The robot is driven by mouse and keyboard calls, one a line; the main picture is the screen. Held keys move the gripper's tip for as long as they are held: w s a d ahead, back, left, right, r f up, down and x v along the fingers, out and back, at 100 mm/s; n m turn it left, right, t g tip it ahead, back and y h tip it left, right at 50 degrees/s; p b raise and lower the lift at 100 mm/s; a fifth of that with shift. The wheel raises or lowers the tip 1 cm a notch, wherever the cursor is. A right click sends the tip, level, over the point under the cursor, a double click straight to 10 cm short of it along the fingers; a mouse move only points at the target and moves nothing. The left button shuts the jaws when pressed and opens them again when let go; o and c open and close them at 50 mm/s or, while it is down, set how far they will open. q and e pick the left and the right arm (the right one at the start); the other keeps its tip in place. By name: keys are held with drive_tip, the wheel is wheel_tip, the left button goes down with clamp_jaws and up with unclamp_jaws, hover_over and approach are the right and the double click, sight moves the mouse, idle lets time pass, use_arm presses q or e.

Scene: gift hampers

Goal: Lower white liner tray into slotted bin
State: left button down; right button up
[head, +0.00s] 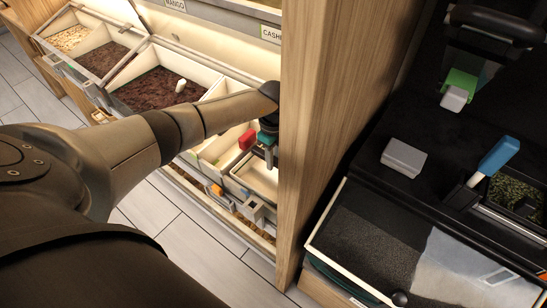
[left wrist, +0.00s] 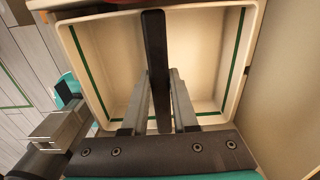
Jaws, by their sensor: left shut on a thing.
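The white liner tray (left wrist: 205,55) fills most of the left wrist view, its open top facing the camera. It has cream walls and a thin green line along the inner sides. My left gripper (left wrist: 160,98) is shut, with a dark upright bar between its fingers over the tray. In the head view the left gripper (head: 266,150) points down at the tray (head: 258,178), in the lower row of the shelf beside the wooden panel. The panel hides part of both. I cannot tell how deep the tray sits in the slotted bin.
The wooden panel (head: 322,130) stands close to the right of the left gripper. Bins of dark food (head: 155,90) lie up and left. A grey bracket (head: 255,209) juts out at the front.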

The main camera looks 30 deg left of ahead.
use_arm(q)
drive_tip(key=shift+f, duration=0.3)
idle(0.5)
drive_tip(key=c, duration=0.6)
unclamp_jaws()
drive_tip(key=shift+o, duration=0.2)
drive_tip(key=shift+f, duration=0.1)
drive_tip(key=o, duration=0.6)
drive_tip(key=shift+c, duration=0.2)
